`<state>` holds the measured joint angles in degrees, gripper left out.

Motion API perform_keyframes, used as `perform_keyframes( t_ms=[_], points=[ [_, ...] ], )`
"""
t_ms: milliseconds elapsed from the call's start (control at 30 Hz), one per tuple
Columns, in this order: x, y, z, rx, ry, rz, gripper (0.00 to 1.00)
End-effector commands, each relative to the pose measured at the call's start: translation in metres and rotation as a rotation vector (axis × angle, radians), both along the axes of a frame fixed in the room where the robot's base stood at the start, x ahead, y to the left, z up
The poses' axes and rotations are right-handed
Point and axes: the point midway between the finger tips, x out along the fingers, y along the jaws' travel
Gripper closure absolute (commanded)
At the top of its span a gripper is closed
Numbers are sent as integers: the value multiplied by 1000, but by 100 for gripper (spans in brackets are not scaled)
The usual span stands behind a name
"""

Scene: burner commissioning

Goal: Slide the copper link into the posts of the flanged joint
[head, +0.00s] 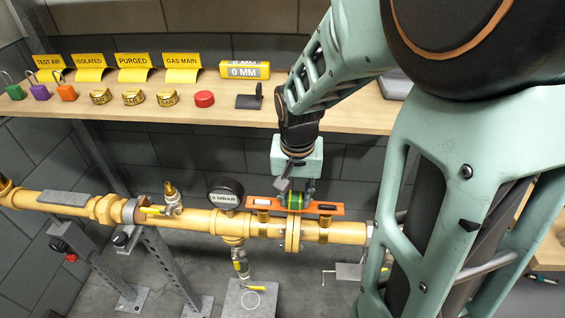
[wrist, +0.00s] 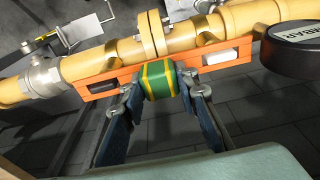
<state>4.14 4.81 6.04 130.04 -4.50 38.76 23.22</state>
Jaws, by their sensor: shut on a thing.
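The copper link is an orange bar (head: 272,207) with a green-and-yellow striped middle and a slot towards each end. It also shows in the wrist view (wrist: 216,72). My gripper (head: 297,194) is shut on the striped middle, with one finger on each side in the wrist view (wrist: 160,84). The flanged joint (head: 292,236) is on the yellow pipe just below the link; in the wrist view its flanges (wrist: 152,36) are directly behind it. Brass clamps (head: 323,230) sit either side of the flanges. I cannot tell whether the posts are in the slots.
A pressure gauge (head: 226,193) stands on the pipe just left of the link, and close by at right in the wrist view (wrist: 292,47). A wooden shelf (head: 350,112) behind holds yellow signs, padlocks and caps. A valve (head: 241,263) hangs below the pipe.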

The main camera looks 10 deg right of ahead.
Motion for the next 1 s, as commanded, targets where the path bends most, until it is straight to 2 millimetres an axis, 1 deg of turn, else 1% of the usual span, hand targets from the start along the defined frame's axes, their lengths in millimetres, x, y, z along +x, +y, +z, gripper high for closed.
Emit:
perform_keyframes(
  t_ms=[867,900,1000],
  points=[
    [0,0,-21,0,0,0,100],
    [0,0,-19,0,0,0,67],
    [0,0,-19,0,0,0,56]
  ],
)
